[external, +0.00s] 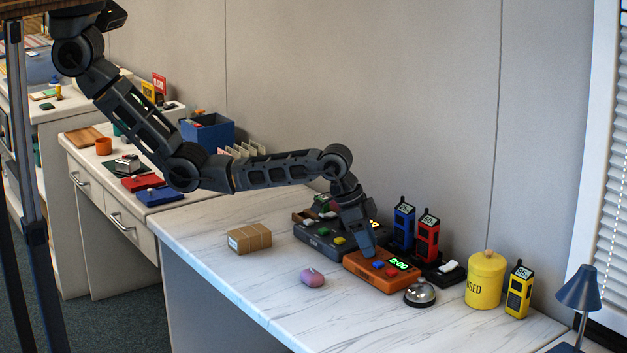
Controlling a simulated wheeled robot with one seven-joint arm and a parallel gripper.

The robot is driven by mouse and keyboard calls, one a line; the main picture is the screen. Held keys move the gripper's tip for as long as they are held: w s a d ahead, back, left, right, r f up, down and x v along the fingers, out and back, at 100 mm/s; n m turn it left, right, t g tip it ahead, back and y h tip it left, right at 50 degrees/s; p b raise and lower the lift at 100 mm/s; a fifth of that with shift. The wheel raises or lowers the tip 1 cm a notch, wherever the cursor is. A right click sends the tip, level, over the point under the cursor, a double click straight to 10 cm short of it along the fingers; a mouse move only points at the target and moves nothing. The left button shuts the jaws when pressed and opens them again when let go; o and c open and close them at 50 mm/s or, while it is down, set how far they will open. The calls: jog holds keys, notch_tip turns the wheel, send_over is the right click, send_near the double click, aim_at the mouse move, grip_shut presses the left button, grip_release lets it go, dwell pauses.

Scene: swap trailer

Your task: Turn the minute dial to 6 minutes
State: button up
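An orange timer box (358,268) sits on the marble-topped counter with a green lit display (399,263) that appears to read 0:00. A blue knob or button (378,265) and a red one (392,272) show on its top; which part is the minute dial I cannot tell. My gripper (369,253) points down over the left part of the orange box, at or just above its top. The fingers are too small and dark to tell whether they are open or shut, or whether they touch anything. The surface under the fingertips is hidden.
A dark grey console (318,243) with coloured buttons stands left behind the box. Blue (403,226) and red (427,238) radios stand behind. A silver bell (420,293), yellow canister (485,281) and yellow radio (518,292) are right. A carton (249,239) and pink object (313,277) lie left.

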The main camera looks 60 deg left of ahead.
grip_shut()
jog(key=shift+m, duration=0.4)
jog(key=m+g, duration=0.1)
jog(key=m, duration=0.2)
jog(key=shift+w+a+h, duration=0.1)
jog(key=shift+w+h, duration=0.05)
jog(key=shift+h, duration=0.25)
jog(key=m+g, duration=0.1)
jog(key=m, duration=0.1)
jog(key=shift+w+m, duration=0.1)
jog(key=shift+m, duration=0.2)
jog(key=m+b, duration=0.1)
jog(key=m+g+b, duration=0.1)
jog(key=m, duration=0.1)
jog(key=shift+f+m+g+h+b, duration=0.15)
jog(key=shift+m+g+h+b, duration=0.15)
jog(key=shift+b, duration=0.05)
jog(key=shift+w+m+g+b, duration=0.15)
jog(key=shift+m+g+b, duration=0.55)
jog(key=shift+m+b, duration=1.05)
jog(key=shift+r+m, duration=0.2)
jog(key=shift+m, duration=0.05)
